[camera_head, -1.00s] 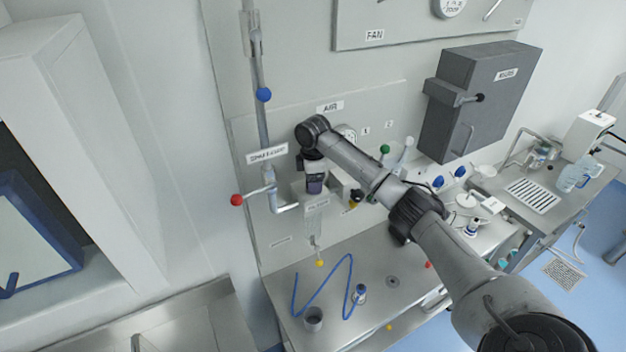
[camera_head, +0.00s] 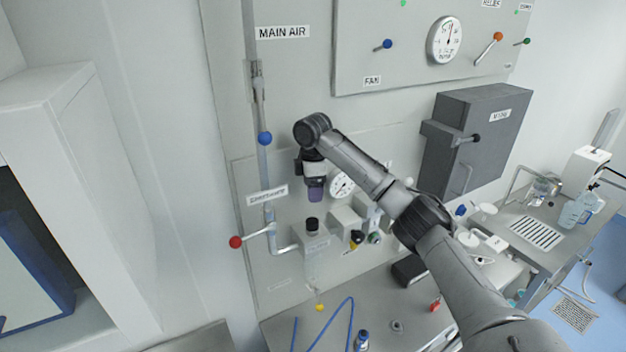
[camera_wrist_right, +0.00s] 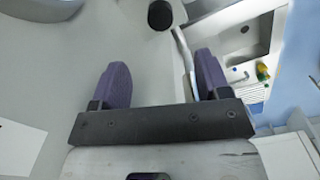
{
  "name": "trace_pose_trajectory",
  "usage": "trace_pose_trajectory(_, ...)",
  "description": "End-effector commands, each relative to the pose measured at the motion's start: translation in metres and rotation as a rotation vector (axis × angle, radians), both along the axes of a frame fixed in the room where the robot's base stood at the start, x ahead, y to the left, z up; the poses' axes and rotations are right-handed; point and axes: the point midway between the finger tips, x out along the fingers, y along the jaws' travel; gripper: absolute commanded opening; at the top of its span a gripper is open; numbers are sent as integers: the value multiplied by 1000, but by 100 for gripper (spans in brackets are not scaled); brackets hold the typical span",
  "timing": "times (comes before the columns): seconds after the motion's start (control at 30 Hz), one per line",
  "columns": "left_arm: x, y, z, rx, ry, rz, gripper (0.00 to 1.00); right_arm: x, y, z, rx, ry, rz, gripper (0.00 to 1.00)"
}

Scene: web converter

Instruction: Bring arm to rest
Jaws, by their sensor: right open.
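My right arm reaches in from the lower right of the head view, its wrist in front of the wall panel. My right gripper (camera_head: 315,190) points down with purple fingertips, above a small black-capped fitting (camera_head: 312,224) on the panel. In the right wrist view the two purple fingers (camera_wrist_right: 160,85) stand wide apart with nothing between them. A black round knob (camera_wrist_right: 160,14) shows ahead of the fingers, apart from them. My left gripper is in neither view.
A pipe with a blue ball handle (camera_head: 264,138) and a red ball handle (camera_head: 235,242) runs left of my gripper. A grey box (camera_head: 480,135) juts from the wall at right. A steel bench (camera_head: 290,325) with a blue hose (camera_head: 340,318) lies below.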

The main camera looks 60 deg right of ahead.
Motion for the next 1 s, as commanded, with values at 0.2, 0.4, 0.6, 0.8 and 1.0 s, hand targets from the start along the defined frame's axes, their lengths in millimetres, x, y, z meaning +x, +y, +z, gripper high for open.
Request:
trace_pose_trajectory(0.2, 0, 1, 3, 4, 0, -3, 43, 0, 0, 15, -1, -1, -2, 70)
trace_pose_trajectory(0.4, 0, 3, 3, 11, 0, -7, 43, 0, 0, 18, 1, -1, -2, 70)
trace_pose_trajectory(0.6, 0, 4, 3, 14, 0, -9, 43, 0, 0, 18, 1, 1, -1, 70)
trace_pose_trajectory(0.8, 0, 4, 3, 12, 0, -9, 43, 0, 0, 18, 0, 0, -1, 70)
trace_pose_trajectory(1.0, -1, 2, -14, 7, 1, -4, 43, 3, 0, 12, 21, -53, -6, 70)
